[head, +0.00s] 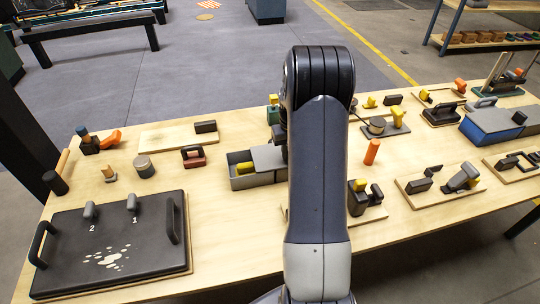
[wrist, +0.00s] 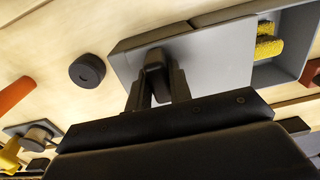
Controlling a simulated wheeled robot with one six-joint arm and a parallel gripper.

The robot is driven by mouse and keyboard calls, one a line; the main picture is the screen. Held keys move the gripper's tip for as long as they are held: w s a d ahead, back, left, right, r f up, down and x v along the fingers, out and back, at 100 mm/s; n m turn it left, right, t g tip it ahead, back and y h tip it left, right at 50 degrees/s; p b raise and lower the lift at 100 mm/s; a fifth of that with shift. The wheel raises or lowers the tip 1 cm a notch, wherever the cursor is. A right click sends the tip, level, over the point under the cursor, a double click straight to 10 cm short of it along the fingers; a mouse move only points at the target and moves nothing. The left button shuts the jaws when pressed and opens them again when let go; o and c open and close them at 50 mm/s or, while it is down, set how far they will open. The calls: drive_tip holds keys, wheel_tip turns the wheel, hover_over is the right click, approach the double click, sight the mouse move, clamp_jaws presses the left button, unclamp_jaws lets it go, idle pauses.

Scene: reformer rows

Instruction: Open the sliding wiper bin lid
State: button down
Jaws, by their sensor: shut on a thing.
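The grey wiper bin (head: 240,184) stands on the wooden table, left of my arm in the head view. Its flat grey lid (head: 267,157) covers the right part, and the left part is uncovered. A yellow wiper (head: 244,168) shows in the uncovered part. In the wrist view the lid (wrist: 215,62) has a dark handle (wrist: 155,62), and the bin's open end shows yellow wipers (wrist: 268,46). My gripper (wrist: 158,88) is shut on this handle, one finger on each side. In the head view my arm hides the gripper and the lid's right end.
A dark round disc (wrist: 87,70) lies on the table beside the lid in the wrist view. An orange cylinder (head: 372,151) stands right of my arm. A red-based block with a handle (head: 193,157) is left of the bin. A large black panel (head: 105,245) fills the front left.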

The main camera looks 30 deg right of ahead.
drive_tip(key=shift+s+d, duration=0.2)
drive_tip(key=shift+d, duration=0.45)
drive_tip(key=shift+s+d, duration=0.15)
drive_tip(key=shift+d, duration=0.45)
drive_tip(key=c, duration=1.3)
unclamp_jaws()
drive_tip(key=shift+a, duration=0.1)
wheel_tip(320, 180, up, 11)
drive_tip(key=shift+f+b, duration=0.1)
drive_tip(key=shift+b, duration=0.2)
wheel_tip(320, 180, down, 11)
drive_tip(key=shift+p, duration=0.35)
drive_tip(key=shift+w+a, duration=0.2)
drive_tip(key=shift+a, duration=0.3)
